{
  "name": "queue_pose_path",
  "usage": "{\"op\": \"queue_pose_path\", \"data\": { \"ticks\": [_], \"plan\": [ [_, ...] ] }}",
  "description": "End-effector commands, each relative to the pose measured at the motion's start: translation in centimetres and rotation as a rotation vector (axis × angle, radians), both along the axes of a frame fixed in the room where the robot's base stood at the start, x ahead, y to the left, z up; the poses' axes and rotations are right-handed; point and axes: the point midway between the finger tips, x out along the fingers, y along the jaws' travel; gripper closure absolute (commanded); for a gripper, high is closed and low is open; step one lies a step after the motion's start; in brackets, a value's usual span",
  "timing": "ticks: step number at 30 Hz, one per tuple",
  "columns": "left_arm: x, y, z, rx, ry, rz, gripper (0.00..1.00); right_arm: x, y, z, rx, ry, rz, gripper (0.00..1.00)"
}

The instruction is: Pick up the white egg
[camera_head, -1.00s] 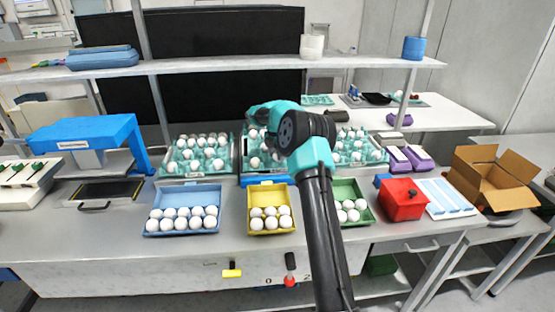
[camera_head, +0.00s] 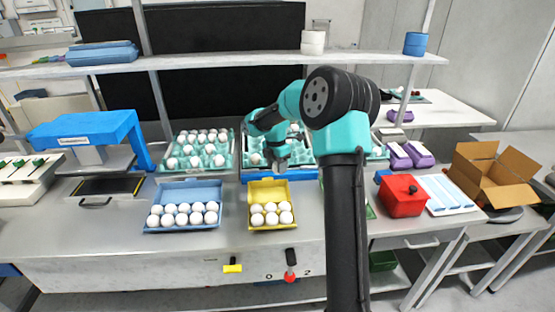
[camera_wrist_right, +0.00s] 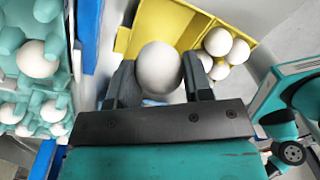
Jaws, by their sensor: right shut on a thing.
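In the right wrist view, a white egg (camera_wrist_right: 159,68) sits between the two fingers of my right gripper (camera_wrist_right: 160,82), which is shut on it. In the head view my right gripper (camera_head: 275,163) is over the front of the middle teal egg tray, and the egg in it is hard to make out. The teal tray (camera_wrist_right: 12,40) with white eggs lies to the left in the wrist view. The yellow box (camera_head: 268,189) with several white eggs stands in front of the gripper; it also shows in the wrist view (camera_wrist_right: 160,20). My left gripper is not in view.
A blue box (camera_head: 190,190) of white eggs stands left of the yellow one. Another teal tray (camera_head: 180,167) of eggs is behind it. A red box (camera_head: 400,198) and an open cardboard box (camera_head: 490,185) stand at the right. A shelf (camera_head: 230,61) runs above the bench.

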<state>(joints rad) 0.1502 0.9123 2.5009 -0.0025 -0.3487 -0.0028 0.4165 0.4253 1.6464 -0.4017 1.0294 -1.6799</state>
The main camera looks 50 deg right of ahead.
Motion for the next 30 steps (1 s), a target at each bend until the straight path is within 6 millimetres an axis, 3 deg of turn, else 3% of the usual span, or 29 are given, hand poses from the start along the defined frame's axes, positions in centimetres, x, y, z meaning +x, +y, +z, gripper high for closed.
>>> {"op": "queue_pose_path", "data": {
  "ticks": [9, 30],
  "plan": [
    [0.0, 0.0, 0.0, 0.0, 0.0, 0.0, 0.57, -1.8, 2.0, 0.3, 0.0, 0.0, 0.001, 0.6],
    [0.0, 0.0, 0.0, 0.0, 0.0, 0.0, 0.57, -1.8, 2.1, 0.3, 0.0, 0.0, -0.001, 0.6]
  ]
}}
